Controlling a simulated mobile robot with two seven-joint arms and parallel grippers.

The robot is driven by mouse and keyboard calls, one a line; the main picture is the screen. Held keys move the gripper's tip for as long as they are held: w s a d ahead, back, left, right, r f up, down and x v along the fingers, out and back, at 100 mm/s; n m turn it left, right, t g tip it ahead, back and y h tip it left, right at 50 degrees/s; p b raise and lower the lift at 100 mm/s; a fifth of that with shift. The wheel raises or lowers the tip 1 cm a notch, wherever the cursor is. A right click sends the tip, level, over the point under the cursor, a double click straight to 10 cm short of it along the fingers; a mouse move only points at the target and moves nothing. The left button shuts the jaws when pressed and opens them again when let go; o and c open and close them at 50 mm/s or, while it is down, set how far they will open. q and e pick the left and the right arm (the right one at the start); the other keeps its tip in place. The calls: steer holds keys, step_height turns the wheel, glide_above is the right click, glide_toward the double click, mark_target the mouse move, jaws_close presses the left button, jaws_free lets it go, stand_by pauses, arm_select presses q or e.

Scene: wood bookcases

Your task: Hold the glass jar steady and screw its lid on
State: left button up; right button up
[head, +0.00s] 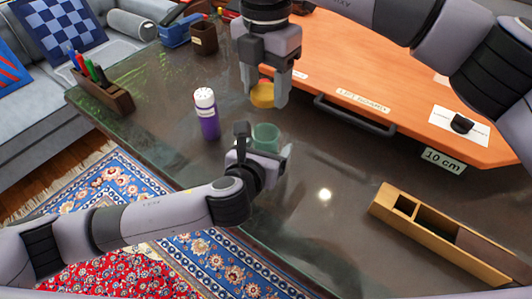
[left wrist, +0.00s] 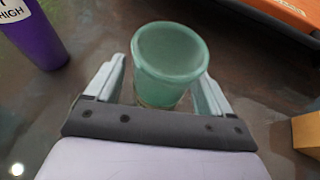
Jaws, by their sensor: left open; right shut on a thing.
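A green glass jar (head: 266,136) stands on the dark table, its mouth uncovered. It also shows in the left wrist view (left wrist: 168,70), between the fingers of my left gripper (left wrist: 166,88). The left gripper is open around the jar, with a finger at either side; whether a finger touches it I cannot tell. In the head view the left gripper (head: 262,152) partly hides the jar's lower part. My right gripper (head: 264,92) points down above the jar and is shut on a yellow lid (head: 262,96). The lid is held apart from the jar, above and slightly behind it.
A purple bottle (head: 206,115) with a white top stands left of the jar. An orange board (head: 400,75) with a dark handle lies behind. A wooden divided box (head: 440,235) is at the right. Pen holders (head: 103,90) stand at the far left.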

arm_select(q)
steer(key=c, duration=1.5)
arm_select(e)
steer(key=shift+f, duration=2.55)
steer(key=shift+f, duration=0.85)
arm_select(q)
jaws_close()
arm_select(e)
steer(key=shift+f, duration=0.6)
